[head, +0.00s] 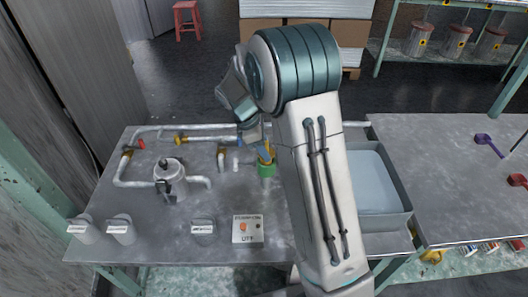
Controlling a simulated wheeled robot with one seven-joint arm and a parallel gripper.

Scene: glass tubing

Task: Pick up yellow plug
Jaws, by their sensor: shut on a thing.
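My gripper (264,151) points down over the grey bench, just left of my own arm. It is shut on the yellow plug (271,149), of which only a small yellow part shows between and beside the fingers. A green-collared fitting (266,170) is directly below the fingertips. I cannot tell whether the plug touches it or is just above it. My arm hides whatever lies right behind it.
White glass tubing (155,183) with yellow fittings runs along the bench's left and back. A round vessel (169,170) stands there. A grey basin (408,218) is right of my arm. A small control box (247,229) and labelled cups (121,229) are near the front edge.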

